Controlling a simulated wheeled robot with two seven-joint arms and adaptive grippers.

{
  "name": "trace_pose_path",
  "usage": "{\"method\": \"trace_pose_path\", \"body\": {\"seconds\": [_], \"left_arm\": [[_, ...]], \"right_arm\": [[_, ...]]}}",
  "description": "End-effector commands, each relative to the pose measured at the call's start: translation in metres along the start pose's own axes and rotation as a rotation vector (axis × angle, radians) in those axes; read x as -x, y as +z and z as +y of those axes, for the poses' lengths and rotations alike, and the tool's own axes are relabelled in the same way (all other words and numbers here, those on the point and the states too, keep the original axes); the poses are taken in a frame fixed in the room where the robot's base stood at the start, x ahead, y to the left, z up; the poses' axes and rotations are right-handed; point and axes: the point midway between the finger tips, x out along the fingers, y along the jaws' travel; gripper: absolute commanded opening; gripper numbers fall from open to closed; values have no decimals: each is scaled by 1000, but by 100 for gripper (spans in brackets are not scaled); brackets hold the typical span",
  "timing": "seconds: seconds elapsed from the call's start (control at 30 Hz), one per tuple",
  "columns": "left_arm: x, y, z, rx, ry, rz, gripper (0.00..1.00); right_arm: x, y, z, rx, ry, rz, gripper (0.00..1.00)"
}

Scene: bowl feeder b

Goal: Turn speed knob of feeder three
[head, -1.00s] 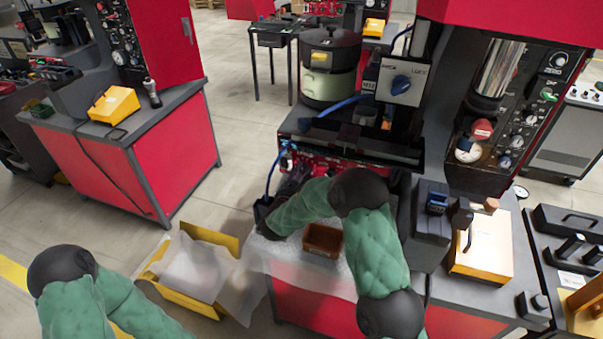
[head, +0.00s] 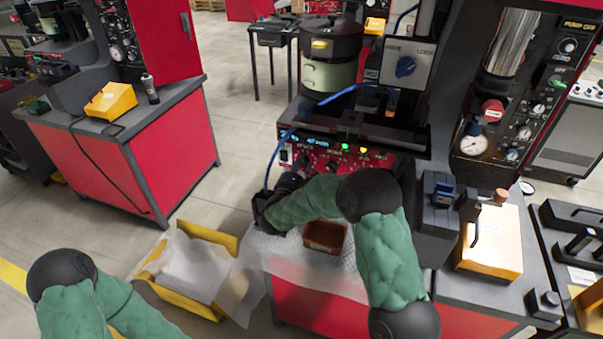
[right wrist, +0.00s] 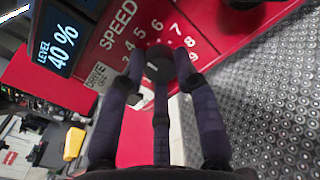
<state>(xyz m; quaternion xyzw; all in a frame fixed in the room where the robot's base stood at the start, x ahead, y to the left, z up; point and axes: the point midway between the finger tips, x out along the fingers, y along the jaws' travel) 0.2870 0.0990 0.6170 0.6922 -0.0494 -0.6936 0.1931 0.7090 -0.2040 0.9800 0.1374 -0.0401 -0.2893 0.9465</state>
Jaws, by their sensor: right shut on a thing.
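The dark round speed knob (right wrist: 160,62) is in the right wrist view, on a red panel (right wrist: 118,62) with the word SPEED and a ring of white numbers. My right gripper (right wrist: 160,70) has its fingers around the knob and is shut on it; they cover part of the dial. In the head view, my right gripper (head: 291,180) is at the lower left of the feeder's red control panel (head: 340,158), and the knob is hidden there. A display (right wrist: 62,38) beside the dial reads LEVEL 40%. My left arm shows at lower left in the head view; its gripper is out of view.
A brown bin (head: 325,237) stands on the bench just below my right arm. A blue cable (head: 270,160) hangs left of the panel. A yellow tray (head: 190,305) with white lining is at lower left. A pressure gauge (head: 473,144) is on the black cabinet to the right.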

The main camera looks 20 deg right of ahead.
Motion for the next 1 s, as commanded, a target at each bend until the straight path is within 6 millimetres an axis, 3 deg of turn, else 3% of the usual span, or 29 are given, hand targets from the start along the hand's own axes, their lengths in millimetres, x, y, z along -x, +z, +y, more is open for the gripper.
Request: {"method": "trace_pose_path", "body": {"seconds": [0.1, 0.33, 0.93, 0.97, 1.0], "left_arm": [[-16, -1, -6, 0, 0, 0, 0], [-31, -1, -11, 0, 0, 0, 0], [-36, -2, -13, 0, 0, 0, 0], [-36, -2, -13, 0, 0, 0, 0], [-36, -2, -13, 0, 0, 0, 0]], "right_arm": [[-3, 6, 1, -86, 1, -20, 0], [-3, 8, 1, -192, 1, -20, 0], [-4, 13, 1, -241, 0, -23, 0], [-4, 13, 1, -241, 0, -23, 37], [-4, 13, 1, -241, 0, -22, 48]]}}
